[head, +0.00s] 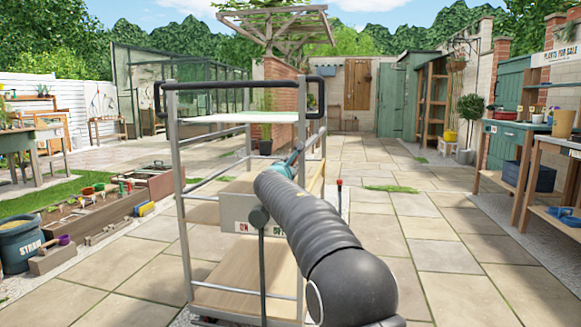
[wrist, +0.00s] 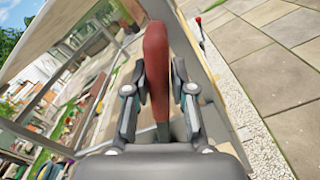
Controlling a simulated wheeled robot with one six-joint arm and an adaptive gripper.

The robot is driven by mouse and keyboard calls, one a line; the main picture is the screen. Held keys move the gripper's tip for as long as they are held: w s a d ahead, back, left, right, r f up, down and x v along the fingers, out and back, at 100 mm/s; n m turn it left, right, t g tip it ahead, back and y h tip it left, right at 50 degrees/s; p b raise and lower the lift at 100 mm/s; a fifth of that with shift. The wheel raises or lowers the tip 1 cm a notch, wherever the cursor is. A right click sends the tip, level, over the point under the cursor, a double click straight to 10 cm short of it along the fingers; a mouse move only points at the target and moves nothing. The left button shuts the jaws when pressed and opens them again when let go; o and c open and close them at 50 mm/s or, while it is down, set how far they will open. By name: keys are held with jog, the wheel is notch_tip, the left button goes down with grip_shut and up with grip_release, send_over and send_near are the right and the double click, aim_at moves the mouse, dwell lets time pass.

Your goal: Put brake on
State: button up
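A tall trolley (head: 181,196) with a metal frame and wooden shelves stands close in front of me in the head view. A pale plate (head: 232,212) on its near side carries "ON" at the left and lettering partly hidden by my arm at the right. In the wrist view a red lever handle (wrist: 156,62) stands between the two fingers of my gripper (wrist: 159,82). The fingers look closed in on both sides of it. In the head view my arm hides the fingertips and the red handle.
A red-tipped post (head: 339,184) stands beyond the trolley to the right. Wooden planters (head: 90,215) and a blue straw bucket (head: 21,243) are at the left. A potting bench (head: 505,130) lines the right. Open paving (head: 430,225) lies between.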

jog(key=shift+o, duration=1.4)
jog(key=shift+f, duration=0.15)
jog(key=shift+d, duration=0.15)
jog(key=v, duration=1.2)
